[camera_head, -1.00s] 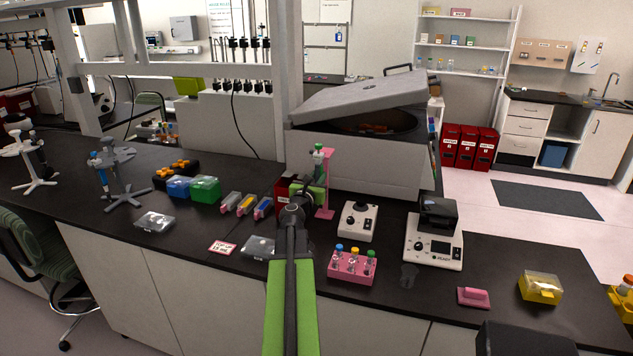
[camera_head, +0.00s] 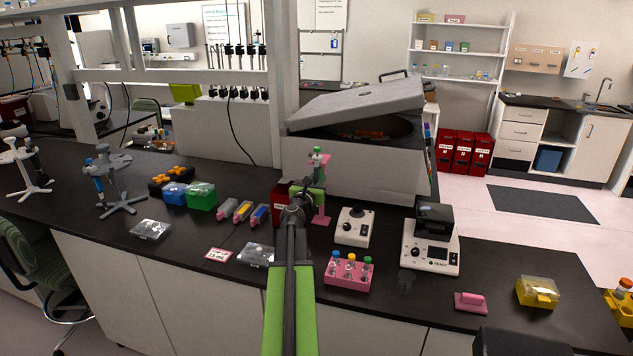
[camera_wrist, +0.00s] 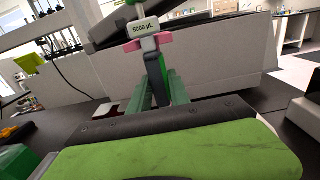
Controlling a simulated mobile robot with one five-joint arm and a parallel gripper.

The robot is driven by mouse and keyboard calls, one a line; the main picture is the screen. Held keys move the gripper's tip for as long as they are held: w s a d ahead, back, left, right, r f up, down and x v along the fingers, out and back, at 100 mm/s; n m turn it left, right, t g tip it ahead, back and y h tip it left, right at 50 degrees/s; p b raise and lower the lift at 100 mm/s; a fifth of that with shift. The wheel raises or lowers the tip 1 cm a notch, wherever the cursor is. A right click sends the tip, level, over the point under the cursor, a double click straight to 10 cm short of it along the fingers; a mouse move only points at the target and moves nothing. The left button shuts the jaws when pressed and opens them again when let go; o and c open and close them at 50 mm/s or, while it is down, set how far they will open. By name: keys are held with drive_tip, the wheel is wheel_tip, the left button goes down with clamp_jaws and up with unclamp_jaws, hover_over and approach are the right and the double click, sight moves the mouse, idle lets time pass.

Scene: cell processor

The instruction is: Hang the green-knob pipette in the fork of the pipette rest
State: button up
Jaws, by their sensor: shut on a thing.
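The green-knob pipette (camera_head: 316,160) stands roughly upright, with its "5000 µL" label (camera_wrist: 144,28) facing me in the wrist view. My gripper (camera_head: 312,192) is shut on the pipette, with its green fingers (camera_wrist: 160,94) around the lower body. The pink pipette rest (camera_head: 321,213) stands on the bench right at the pipette. In the wrist view, pink fork parts (camera_wrist: 165,38) show on both sides of the pipette, just below the label. I cannot tell whether the pipette bears on the fork. The pipette's lower end is hidden.
A grey centrifuge (camera_head: 350,165) with a raised lid stands close behind. A white joystick device (camera_head: 353,228) and a pink tube rack (camera_head: 348,273) are to the right. The bench front is partly clear.

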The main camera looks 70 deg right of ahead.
drive_tip(key=shift+d, duration=0.1)
drive_tip(key=shift+w+d, duration=0.1)
drive_tip(key=shift+d, duration=0.45)
drive_tip(key=shift+f, duration=0.2)
idle(0.6)
drive_tip(key=o, duration=0.8)
drive_tip(key=shift+o, duration=0.2)
drive_tip(key=a, duration=1.2)
drive_tip(key=shift+s, duration=0.4)
